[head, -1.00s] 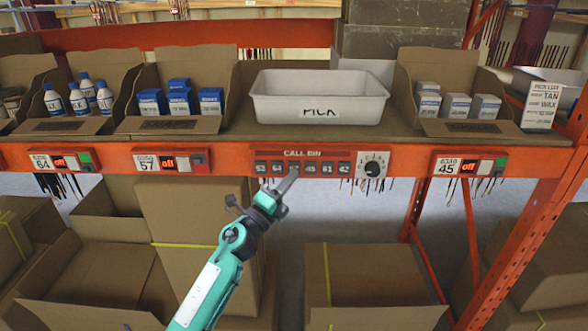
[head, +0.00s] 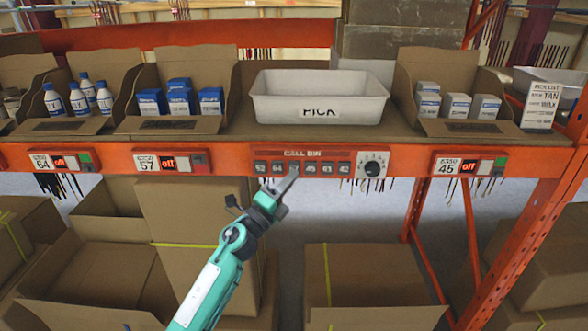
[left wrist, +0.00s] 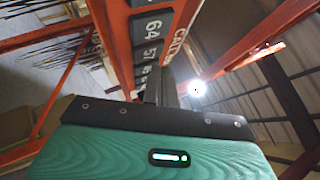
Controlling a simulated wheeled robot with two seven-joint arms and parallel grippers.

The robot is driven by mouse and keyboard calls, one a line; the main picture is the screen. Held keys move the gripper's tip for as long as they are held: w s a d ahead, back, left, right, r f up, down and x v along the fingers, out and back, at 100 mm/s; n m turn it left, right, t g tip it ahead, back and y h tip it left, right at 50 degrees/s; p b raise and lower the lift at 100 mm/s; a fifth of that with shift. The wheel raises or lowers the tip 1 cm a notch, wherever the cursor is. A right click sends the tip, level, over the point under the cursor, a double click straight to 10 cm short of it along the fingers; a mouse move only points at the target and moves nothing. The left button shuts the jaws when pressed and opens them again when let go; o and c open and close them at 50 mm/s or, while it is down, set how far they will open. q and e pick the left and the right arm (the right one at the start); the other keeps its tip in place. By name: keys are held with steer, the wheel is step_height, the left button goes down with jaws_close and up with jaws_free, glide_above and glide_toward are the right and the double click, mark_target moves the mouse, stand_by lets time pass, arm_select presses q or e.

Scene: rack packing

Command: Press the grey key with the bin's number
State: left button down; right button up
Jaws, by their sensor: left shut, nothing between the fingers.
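A row of grey number keys (head: 311,169) sits under the CALL BIN label on the orange shelf beam. In the left wrist view the keys 64 (left wrist: 153,26) and 57 (left wrist: 152,50) show beyond the shut fingers (left wrist: 160,92). Bin labels on the beam read 64 (head: 41,162), 57 (head: 146,163) and 45 (head: 446,167). My right gripper is not in view.
A dial (head: 373,168) sits right of the keys. Above are a white PICK tote (head: 319,112), cardboard bins of bottles and boxes, and a pick list card (head: 541,106) that seems to read TAN and WAX. Cardboard boxes (head: 365,285) stand below.

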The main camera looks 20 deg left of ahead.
arm_select(q)
steer(key=shift+w, duration=0.1)
steer(key=shift+w+a, duration=0.15)
steer(key=shift+w, duration=0.2)
steer(key=shift+w+a+b, duration=0.1)
steer(key=shift+w+b, duration=0.2)
steer(key=shift+w, duration=0.05)
stand_by(0.6)
steer(key=shift+s, duration=0.1)
steer(key=shift+s+d+p, duration=0.2)
steer(key=shift+s+p, duration=0.1)
steer(key=shift+s, duration=0.4)
steer(key=s, duration=0.2)
steer(key=s+d+p, duration=0.1)
steer(key=s, duration=0.1)
steer(key=shift+s+d, duration=0.2)
steer(key=shift+s, duration=0.2)
